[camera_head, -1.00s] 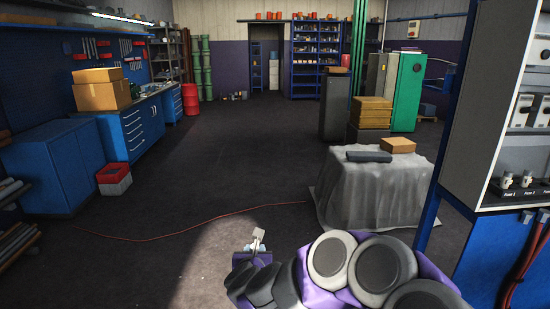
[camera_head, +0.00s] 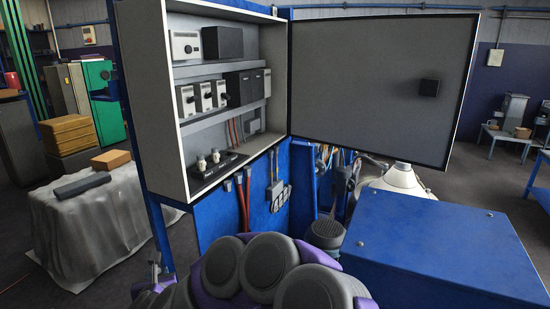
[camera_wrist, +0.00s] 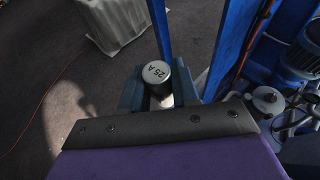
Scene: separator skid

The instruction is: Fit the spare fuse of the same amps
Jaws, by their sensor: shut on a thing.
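My gripper (camera_wrist: 158,92) is shut on a fuse (camera_wrist: 156,71). The fuse has a white end cap marked 25 A, and its lower part is hidden between the fingers. In the head view my gripper (camera_head: 154,278) is low, left of the open cabinet (camera_head: 155,100) and well apart from it. Two pale fuse-like pieces, one on the left (camera_head: 201,163) and one on the right (camera_head: 215,156), stand upright on a black base (camera_head: 215,172) at the cabinet's bottom. Their amp markings are too small to read.
The cabinet door (camera_head: 380,90) stands open to the right. A blue box (camera_head: 440,245) fills the lower right. A cloth-covered table (camera_head: 90,225) with a dark case (camera_head: 82,186) and a cardboard box (camera_head: 110,160) stands left. A blue post (camera_head: 160,235) rises beside my gripper.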

